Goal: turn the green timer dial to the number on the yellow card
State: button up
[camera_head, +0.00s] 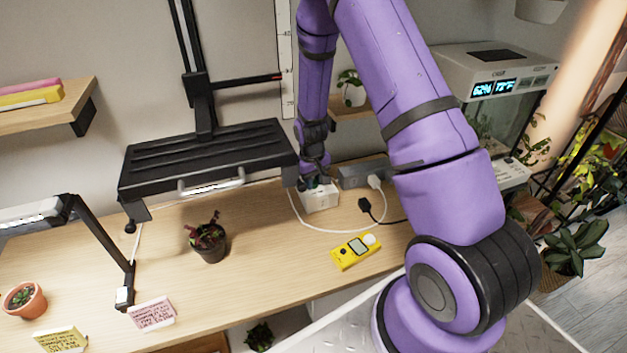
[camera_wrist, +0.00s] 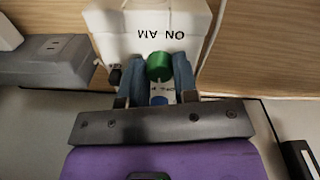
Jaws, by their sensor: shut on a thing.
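The timer is a white box (camera_head: 321,201) at the back of the table; in the wrist view its white face (camera_wrist: 130,32) carries upside-down lettering "ON AM". The green dial (camera_wrist: 159,66) stands out from it. My gripper (camera_wrist: 159,74) has its two blue-grey fingers on either side of the dial, shut on it. In the head view my gripper (camera_head: 313,182) reaches down onto the timer and mostly hides the dial. The yellow card (camera_head: 60,341) stands at the front left; its writing is too small to read. The dial's setting cannot be told.
A grey power strip (camera_head: 362,176) with cords lies beside the timer. A pink card (camera_head: 152,314), yellow meter (camera_head: 355,251), potted plant (camera_head: 208,243) and black lamp (camera_head: 205,160) share the table.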

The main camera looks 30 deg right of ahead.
dwell(0.3)
jog(key=o, duration=0.9)
jog(key=r, duration=1)
jog(key=shift+a+r, duration=0.2)
jog(key=shift+r, duration=0.2)
